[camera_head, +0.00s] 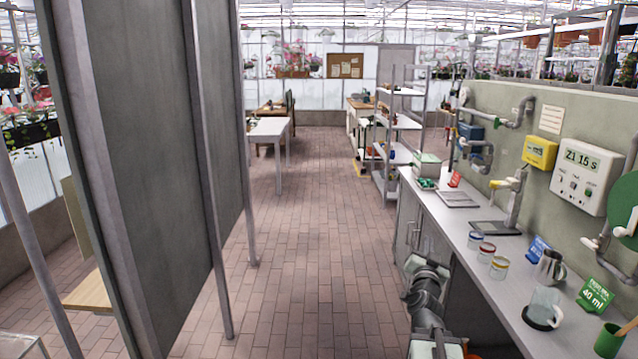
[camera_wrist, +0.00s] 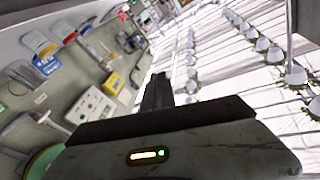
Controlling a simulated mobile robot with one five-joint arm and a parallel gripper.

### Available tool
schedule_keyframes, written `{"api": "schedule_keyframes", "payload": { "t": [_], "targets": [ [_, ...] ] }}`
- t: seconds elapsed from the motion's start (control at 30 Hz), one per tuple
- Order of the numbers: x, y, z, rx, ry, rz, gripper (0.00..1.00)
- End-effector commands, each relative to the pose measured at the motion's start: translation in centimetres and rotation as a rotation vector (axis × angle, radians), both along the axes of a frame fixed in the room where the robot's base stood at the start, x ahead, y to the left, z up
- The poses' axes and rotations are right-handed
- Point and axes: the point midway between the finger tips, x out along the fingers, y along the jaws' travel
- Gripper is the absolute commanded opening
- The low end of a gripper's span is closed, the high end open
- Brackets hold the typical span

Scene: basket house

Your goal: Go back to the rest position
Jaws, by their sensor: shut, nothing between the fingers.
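My gripper (camera_wrist: 157,93) shows in the wrist view as dark fingers closed together, with nothing between them. My dark grey arm (camera_head: 428,290) shows in the head view, at the lower middle in front of the counter. It is apart from the things on the counter top. I cannot make out the fingertips in the head view.
The counter (camera_head: 447,220) at right bears glass jars (camera_head: 486,252), a steel pitcher (camera_head: 550,267), a glass mug (camera_head: 543,305) and a green cup (camera_head: 608,341). A grey partition (camera_head: 150,150) stands at left. The brick floor (camera_head: 310,230) between is clear, with a metal shelf (camera_head: 398,122) farther back.

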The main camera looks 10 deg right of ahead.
Motion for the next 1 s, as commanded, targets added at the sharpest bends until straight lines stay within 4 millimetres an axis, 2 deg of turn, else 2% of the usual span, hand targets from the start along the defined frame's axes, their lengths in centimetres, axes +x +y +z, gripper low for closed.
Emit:
{"api": "schedule_keyframes", "payload": {
  "t": [0.03,0.07,0.1,0.17,0.2,0.27,0.3,0.37,0.4,0.47,0.5,0.53,0.6,0.63,0.7,0.8,0.9,1.0],
  "targets": [
    [2.1,4.2,-0.3,-0.002,0.047,0.087,0.0],
    [3.2,6.5,-0.8,-0.004,0.08,0.139,0.0],
    [4.5,9.8,-1.6,-0.006,0.126,0.207,0.0],
    [5.9,14.8,-2.9,-0.011,0.203,0.311,0.0],
    [6.6,18.1,-4.0,-0.013,0.26,0.378,0.0],
    [7.1,23.1,-5.7,-0.022,0.354,0.479,0.0],
    [7.1,26.3,-7.1,-0.027,0.424,0.545,0.0],
    [6.5,31.0,-9.4,-0.037,0.546,0.641,0.0],
    [5.5,33.9,-11.2,-0.043,0.642,0.702,0.0],
    [3.3,37.6,-14.2,-0.052,0.812,0.781,0.0],
    [1.1,39.1,-16.5,-0.053,0.951,0.817,0.0],
    [-0.7,39.3,-18.2,-0.047,1.057,0.829,0.0],
    [-4.9,37.8,-21.2,-0.011,1.282,0.808,0.0],
    [-6.7,37.2,-22.1,0.007,1.366,0.792,0.0],
    [-10.3,35.9,-23.3,0.051,1.533,0.752,0.0],
    [-13.7,34.9,-23.8,0.109,1.684,0.704,0.0],
    [-15.3,34.7,-23.8,0.149,1.742,0.688,0.0],
    [-15.4,34.7,-23.8,0.163,1.745,0.679,0.0]
  ]
}}
